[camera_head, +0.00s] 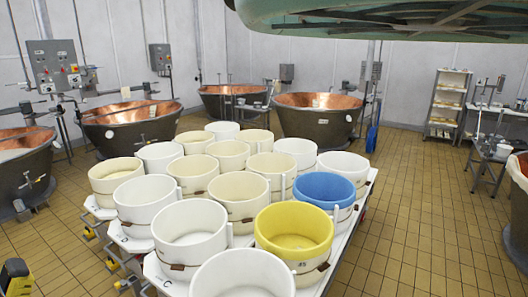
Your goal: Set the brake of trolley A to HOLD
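White trolleys (152,268) stand close together in the middle, topped with round moulds. At least two separate platform ends show on the left, another corner (97,207) lying farther back. I cannot read any label that marks trolley A. Small yellow and red parts (88,232) sit low at the trolleys' left ends, near the floor; I cannot tell whether one is a brake or how it is set. My gripper is not in view.
The moulds are mostly white and cream, with one yellow (294,232) and one blue (324,190). Copper vats (130,124) line the back and left. A yellow-black object (15,278) is at bottom left. A pale green shape (380,22) hangs across the top right. Tiled floor (425,215) is clear at right.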

